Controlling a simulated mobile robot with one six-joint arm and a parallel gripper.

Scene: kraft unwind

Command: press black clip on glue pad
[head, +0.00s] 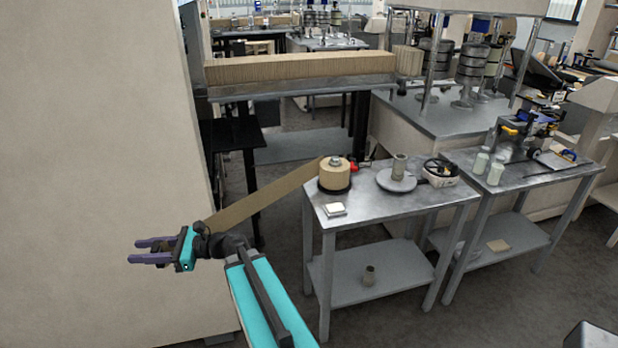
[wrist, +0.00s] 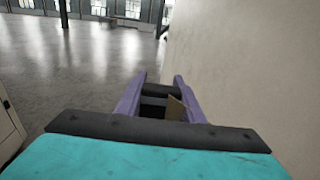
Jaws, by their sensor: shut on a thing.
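My gripper (head: 142,250), with purple fingers, is held out at the left in front of the big beige wall. In the wrist view its fingers (wrist: 158,82) are shut on a dark block that looks like the black clip (wrist: 153,100), with a bit of brown paper beside it. A kraft paper strip (head: 262,197) runs from the roll (head: 335,174) on the metal table toward my gripper; its far end is hidden behind my wrist. A small pale square pad (head: 333,209) lies at the table's near left corner. I cannot tell whether it is the glue pad.
The metal table (head: 375,208) also bears a grey round plate (head: 396,181) with a cup and a white device with a black wheel (head: 440,172). The beige wall (head: 90,150) is close by my gripper. Open floor shows left in the wrist view.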

